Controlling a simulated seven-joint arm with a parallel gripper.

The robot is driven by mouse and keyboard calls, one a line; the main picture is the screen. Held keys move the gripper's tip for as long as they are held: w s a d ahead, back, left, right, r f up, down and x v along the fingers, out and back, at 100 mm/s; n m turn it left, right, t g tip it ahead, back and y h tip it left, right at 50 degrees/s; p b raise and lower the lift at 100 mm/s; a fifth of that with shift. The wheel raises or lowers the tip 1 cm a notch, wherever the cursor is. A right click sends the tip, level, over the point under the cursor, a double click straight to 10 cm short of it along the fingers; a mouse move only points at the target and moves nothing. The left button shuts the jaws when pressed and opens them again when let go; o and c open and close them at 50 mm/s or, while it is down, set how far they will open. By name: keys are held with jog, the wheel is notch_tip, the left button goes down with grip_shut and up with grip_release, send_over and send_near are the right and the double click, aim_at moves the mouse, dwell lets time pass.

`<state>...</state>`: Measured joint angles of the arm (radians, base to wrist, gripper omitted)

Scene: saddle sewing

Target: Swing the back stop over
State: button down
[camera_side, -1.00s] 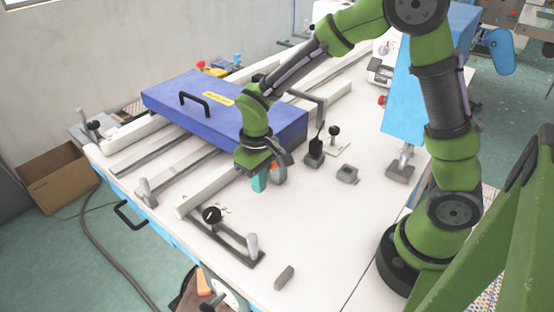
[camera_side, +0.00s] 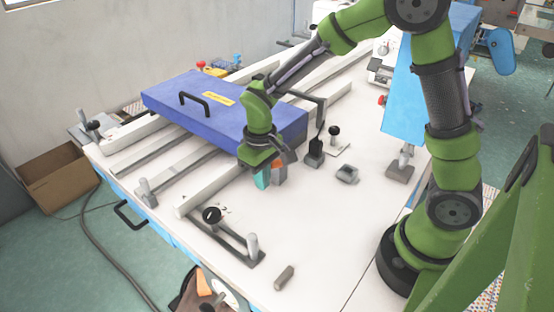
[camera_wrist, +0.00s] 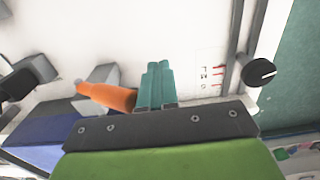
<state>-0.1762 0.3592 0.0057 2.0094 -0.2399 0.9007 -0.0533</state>
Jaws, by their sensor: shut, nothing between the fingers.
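My gripper's teal fingers (camera_side: 262,180) are shut and empty, pointing down over the white table in front of the blue box. The closed fingers (camera_wrist: 155,82) also show in the wrist view. Close beside them is an orange cylinder (camera_wrist: 107,97) with a grey block (camera_wrist: 103,75); in the side view the orange part (camera_side: 276,164) and grey block (camera_side: 280,177) are partly covered by my gripper. I cannot tell whether the fingers touch them. Which part is the back stop is not clear from the frames.
The blue box (camera_side: 225,110) with a black handle stands behind my gripper. A dark bar with a black knob (camera_side: 212,215) and grey peg (camera_side: 252,244) lies front left. A black lever (camera_side: 320,115) stands to the right. The table's front right is mostly clear.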

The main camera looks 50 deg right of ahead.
jog(key=shift+d, duration=0.35)
jog(key=shift+d+r, duration=0.45)
jog(key=shift+d, duration=0.05)
dwell(0.6)
jog(key=shift+a, duration=0.15)
jog(key=shift+a, duration=0.65)
jog(key=shift+r, duration=0.1)
notch_tip(320, 180, up, 9)
dwell(1.2)
jog(key=shift+a, duration=0.1)
